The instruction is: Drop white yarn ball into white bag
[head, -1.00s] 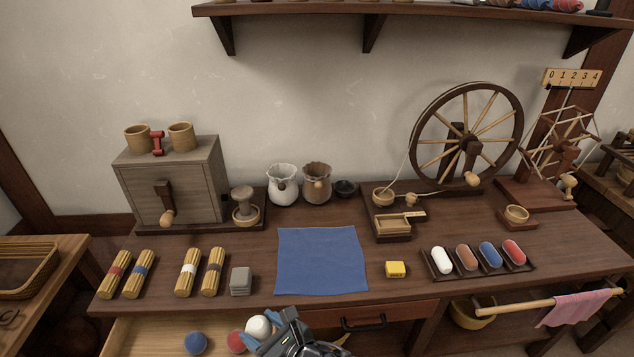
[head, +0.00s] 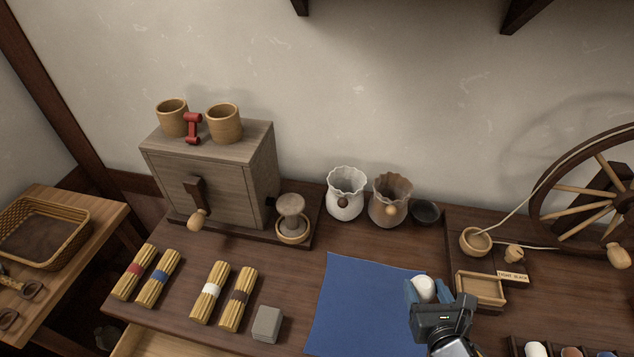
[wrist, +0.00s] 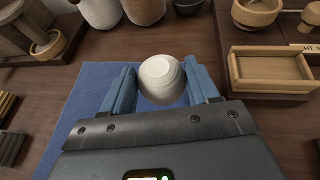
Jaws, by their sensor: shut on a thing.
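The white yarn ball (head: 426,288) is held between the blue fingers of my gripper (head: 418,292), above the right part of the blue cloth. In the wrist view the ball (wrist: 161,79) sits between the two fingertips of my gripper (wrist: 162,84). The white bag (head: 345,196) stands upright with its frilled mouth open, at the back of the table, beyond and to the left of my gripper. Its lower part shows at the top of the wrist view (wrist: 99,12). The inside of the bag is mostly hidden.
A brown bag (head: 390,203) stands just right of the white one, with a small dark bowl (head: 425,212) beside it. The grey wooden box (head: 213,178) and a pestle-like piece (head: 291,212) are left. The blue cloth (head: 352,310) lies flat and clear.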

